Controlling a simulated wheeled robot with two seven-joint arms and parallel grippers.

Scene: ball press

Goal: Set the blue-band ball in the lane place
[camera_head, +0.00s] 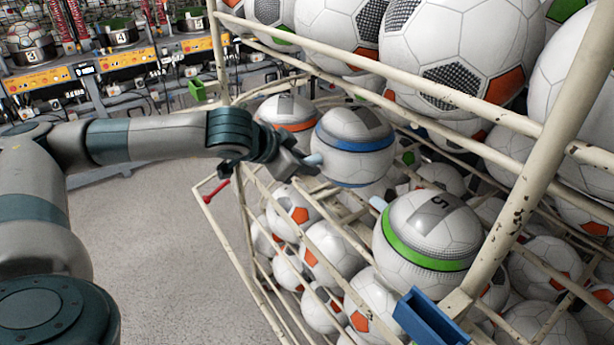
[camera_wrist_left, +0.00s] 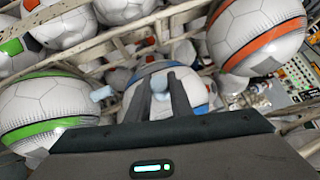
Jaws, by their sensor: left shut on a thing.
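The blue-band ball (camera_head: 352,147) is white with a blue stripe and a grey patch on top. It is between the orange-band ball (camera_head: 285,112) and the green-band ball (camera_head: 428,230) at the cream rack. My left gripper (camera_head: 308,163) is at its left side, shut on the ball's pale-blue peg. In the left wrist view, the two fingers (camera_wrist_left: 170,92) close around this peg, with the blue-band ball (camera_wrist_left: 147,70) behind them. I cannot tell whether the ball rests on the rails or hangs just above. The lane place cannot be made out surely. My right gripper is out of view.
Cream rack rails (camera_head: 530,190) cross the right side, with many loose balls behind and below. A blue bin (camera_head: 428,322) hangs at the front and a green bin (camera_head: 197,89) at the back. Numbered stations (camera_head: 122,35) stand back left. The grey floor at left is clear.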

